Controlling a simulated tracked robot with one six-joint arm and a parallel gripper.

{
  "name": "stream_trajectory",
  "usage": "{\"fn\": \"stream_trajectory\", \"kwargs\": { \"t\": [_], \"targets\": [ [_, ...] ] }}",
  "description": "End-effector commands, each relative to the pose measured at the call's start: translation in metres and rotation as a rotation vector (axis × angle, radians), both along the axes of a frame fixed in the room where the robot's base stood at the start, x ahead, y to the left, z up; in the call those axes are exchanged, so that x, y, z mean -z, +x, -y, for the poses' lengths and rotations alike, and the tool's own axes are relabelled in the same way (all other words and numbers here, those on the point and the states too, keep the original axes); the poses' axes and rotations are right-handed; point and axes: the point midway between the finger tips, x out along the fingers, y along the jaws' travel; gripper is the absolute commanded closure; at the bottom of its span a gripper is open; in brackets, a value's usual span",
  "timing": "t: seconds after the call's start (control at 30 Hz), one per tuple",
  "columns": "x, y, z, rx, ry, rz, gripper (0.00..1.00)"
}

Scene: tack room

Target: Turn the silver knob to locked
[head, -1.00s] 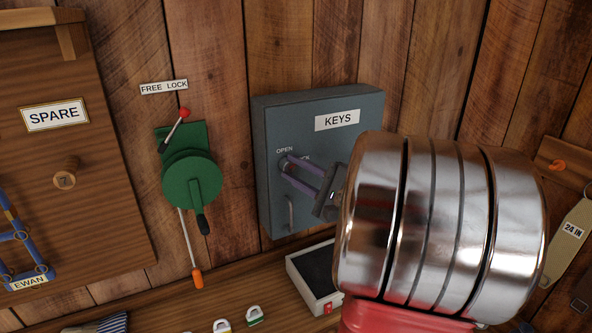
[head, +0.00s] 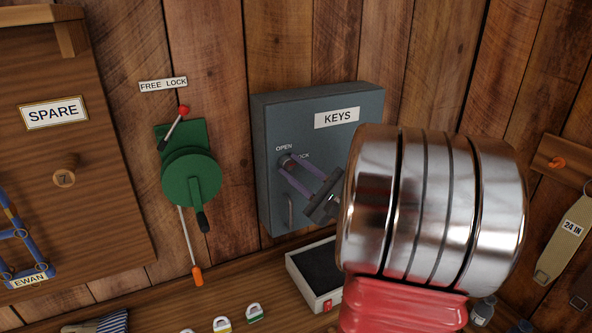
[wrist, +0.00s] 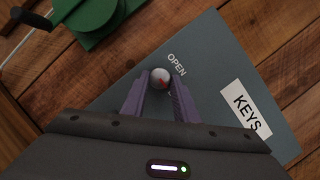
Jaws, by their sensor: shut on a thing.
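The silver knob (head: 286,161) is on the front of the grey-blue KEYS box (head: 350,103), just under the OPEN label. In the wrist view the knob (wrist: 160,76) is a small shiny round cap with a red mark, and OPEN is printed beside it. My gripper (wrist: 160,82) has its two purple fingers on either side of the knob, shut on it. In the head view my gripper (head: 288,166) reaches the box from the lower right, and the LOCK label is partly visible beside the fingers.
A metal handle (head: 290,212) sits low on the box, near my fingers. A green winch (head: 190,180) with levers is on the wall to the left. A black-and-white tray (head: 318,275) and several tagged padlocks lie on the shelf below.

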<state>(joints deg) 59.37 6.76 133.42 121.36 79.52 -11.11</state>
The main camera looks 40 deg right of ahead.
Motion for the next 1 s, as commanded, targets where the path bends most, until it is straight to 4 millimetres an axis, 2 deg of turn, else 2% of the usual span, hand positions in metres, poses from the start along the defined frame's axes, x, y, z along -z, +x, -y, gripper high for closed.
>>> {"fn": "stream_trajectory", "kwargs": {
  "t": [0.1, 0.13, 0.37, 0.73, 1.0],
  "targets": [
    [0.004, 0.0, -0.001, -0.002, 0.005, -0.008, 0.96],
    [0.004, 0.0, -0.001, -0.002, 0.005, -0.008, 0.71],
    [0.002, 0.0, -0.001, -0.002, 0.002, -0.005, 0.55],
    [0.001, -0.003, -0.001, -0.001, -0.001, -0.001, 0.55],
    [0.006, -0.029, 0.0, 0.001, -0.001, -0.002, 0.55]
  ]
}}
